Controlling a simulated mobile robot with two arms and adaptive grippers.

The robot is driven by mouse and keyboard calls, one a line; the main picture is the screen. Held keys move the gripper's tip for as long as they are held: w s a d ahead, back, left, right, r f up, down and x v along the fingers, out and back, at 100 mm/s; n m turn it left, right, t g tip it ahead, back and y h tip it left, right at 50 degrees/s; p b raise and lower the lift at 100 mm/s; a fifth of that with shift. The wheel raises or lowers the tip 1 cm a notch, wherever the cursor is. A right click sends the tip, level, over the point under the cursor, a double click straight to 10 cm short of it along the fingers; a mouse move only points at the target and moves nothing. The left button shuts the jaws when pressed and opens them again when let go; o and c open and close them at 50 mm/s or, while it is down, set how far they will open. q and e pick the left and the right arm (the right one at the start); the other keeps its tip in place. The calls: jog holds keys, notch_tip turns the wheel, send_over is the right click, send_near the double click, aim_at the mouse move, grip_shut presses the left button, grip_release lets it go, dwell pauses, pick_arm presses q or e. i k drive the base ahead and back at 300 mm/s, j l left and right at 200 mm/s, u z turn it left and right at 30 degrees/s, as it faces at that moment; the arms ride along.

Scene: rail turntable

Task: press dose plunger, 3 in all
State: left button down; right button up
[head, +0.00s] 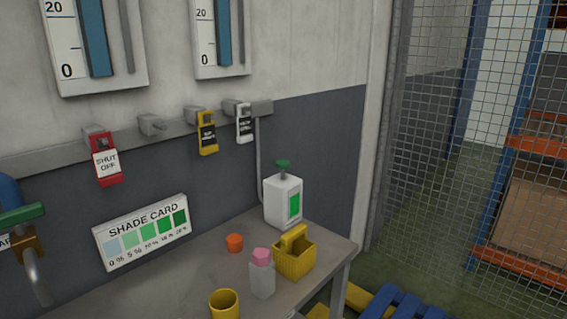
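The dose plunger (283,164) is a green knob on top of a white dosing bottle (274,203). The bottle has a green patch on its front and stands upright at the back right of the grey bench, against the wall. The knob stands a little above the bottle's top. Nothing touches it. Neither of my grippers is in the head view.
On the bench (200,280) are an orange cap (235,243), a pink-topped clear bottle (262,279), a yellow basket (294,262) and a yellow cup (224,305). A shade card (141,232) stands behind. Tags hang on the wall rail. A mesh fence (430,130) is at right.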

aim_at(282, 164)
jog(key=i+l, duration=0.25)
jog(key=l, duration=0.2)
jog(key=i+l, duration=0.3)
jog(key=l, duration=0.2)
jog(key=i+l, duration=0.25)
jog(key=l, duration=0.2)
jog(key=i+l, duration=0.25)
jog(key=l, duration=0.2)
jog(key=l+z, duration=0.05)
